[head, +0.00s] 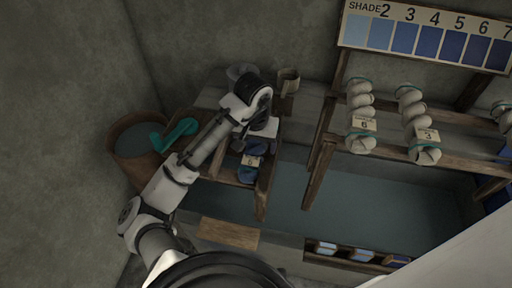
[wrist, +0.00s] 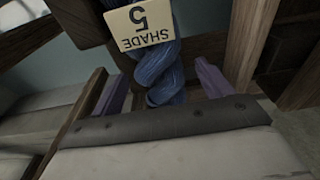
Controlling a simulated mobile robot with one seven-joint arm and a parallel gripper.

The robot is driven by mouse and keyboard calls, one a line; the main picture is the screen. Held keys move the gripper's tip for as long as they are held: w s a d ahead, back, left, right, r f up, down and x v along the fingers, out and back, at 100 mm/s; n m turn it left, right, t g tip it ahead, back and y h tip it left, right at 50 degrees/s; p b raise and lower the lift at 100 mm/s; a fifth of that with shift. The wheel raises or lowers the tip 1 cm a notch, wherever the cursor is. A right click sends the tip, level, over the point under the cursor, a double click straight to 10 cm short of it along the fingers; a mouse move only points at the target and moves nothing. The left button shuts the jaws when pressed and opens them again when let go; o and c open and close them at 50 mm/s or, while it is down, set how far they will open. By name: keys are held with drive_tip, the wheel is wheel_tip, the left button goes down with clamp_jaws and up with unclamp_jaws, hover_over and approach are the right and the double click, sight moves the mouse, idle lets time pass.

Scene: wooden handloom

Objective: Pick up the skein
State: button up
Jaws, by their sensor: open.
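A twisted blue skein (wrist: 158,70) with a cream tag reading "SHADE 5" (wrist: 142,25) fills the top middle of the wrist view, its tag upside down there. In the head view the blue skein (head: 247,174) hangs at a small wooden rack, partly hidden by my arm. My gripper (wrist: 158,88) is open, with one purple finger on each side of the skein's near end. I see gaps between fingers and skein; contact cannot be told. In the head view my gripper (head: 260,128) is over the rack, its fingertips unclear.
Pale skeins tagged 6 (head: 360,120) and 3 (head: 418,125) lie across a wooden frame (head: 325,150) over a tank of blue-grey liquid (head: 365,200). A brown tub (head: 130,160) with a teal object (head: 175,133) stands left. A shade card (head: 425,38) is on the wall.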

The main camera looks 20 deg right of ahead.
drive_tip(key=c, duration=1.2)
drive_tip(key=shift+r, duration=0.1)
drive_tip(key=shift+c, duration=0.2)
